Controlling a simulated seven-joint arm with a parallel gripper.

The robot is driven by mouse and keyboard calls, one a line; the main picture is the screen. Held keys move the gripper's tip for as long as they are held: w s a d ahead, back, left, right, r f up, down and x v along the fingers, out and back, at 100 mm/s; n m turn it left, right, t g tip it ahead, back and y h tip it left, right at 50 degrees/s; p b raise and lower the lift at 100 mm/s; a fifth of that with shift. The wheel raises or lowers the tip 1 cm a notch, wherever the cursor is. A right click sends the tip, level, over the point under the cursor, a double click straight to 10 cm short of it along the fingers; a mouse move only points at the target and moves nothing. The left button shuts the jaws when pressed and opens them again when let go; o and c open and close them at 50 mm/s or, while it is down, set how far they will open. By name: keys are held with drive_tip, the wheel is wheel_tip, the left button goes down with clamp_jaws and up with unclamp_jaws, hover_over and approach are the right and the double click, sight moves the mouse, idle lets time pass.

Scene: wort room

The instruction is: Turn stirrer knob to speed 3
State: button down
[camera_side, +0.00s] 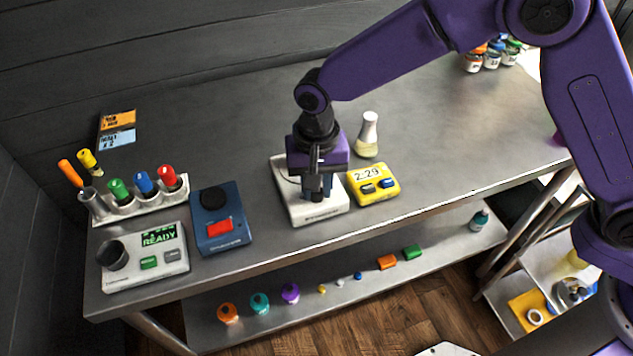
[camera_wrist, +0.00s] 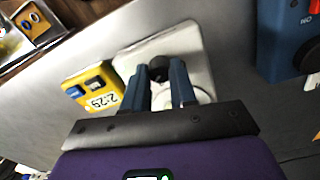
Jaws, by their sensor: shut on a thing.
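The stirrer (camera_side: 329,209) is a white flat box on the grey bench, under my gripper in the side view. It also shows in the wrist view (camera_wrist: 190,38), with a pale round plate partly behind my fingers. My gripper (camera_side: 317,192) points down over its front part. In the wrist view, the blue fingers of my gripper (camera_wrist: 160,80) are shut on a small dark knob (camera_wrist: 159,65) at the stirrer's front. The knob's pointer and speed marks are hidden or too small to read, so I cannot tell its setting.
A yellow timer (camera_side: 373,184) reading 2:29 stands close right of the stirrer, with a flask (camera_side: 368,135) behind it. A blue device (camera_side: 221,218) with a red switch stands to the left. Farther left are a white READY instrument (camera_side: 145,258) and a tube rack (camera_side: 140,205).

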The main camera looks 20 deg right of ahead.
drive_tip(key=shift+r+m, duration=0.1)
drive_tip(key=shift+m, duration=0.8)
drive_tip(key=c, duration=0.9)
unclamp_jaws()
wheel_tip(320, 180, up, 17)
drive_tip(key=shift+r, duration=0.2)
drive_tip(key=s+d+f+n, duration=0.2)
drive_tip(key=s+d+n, duration=0.3)
drive_tip(key=s+d, duration=0.3)
drive_tip(key=s+d+f+n, duration=0.2)
drive_tip(key=s+d+n, duration=0.4)
drive_tip(key=d, duration=0.8)
drive_tip(key=s+d+f+n, duration=0.2)
drive_tip(key=s+d+n, duration=0.4)
drive_tip(key=s+d, duration=0.4)
drive_tip(key=shift+d+f, duration=0.25)
drive_tip(key=shift+d, duration=0.35)
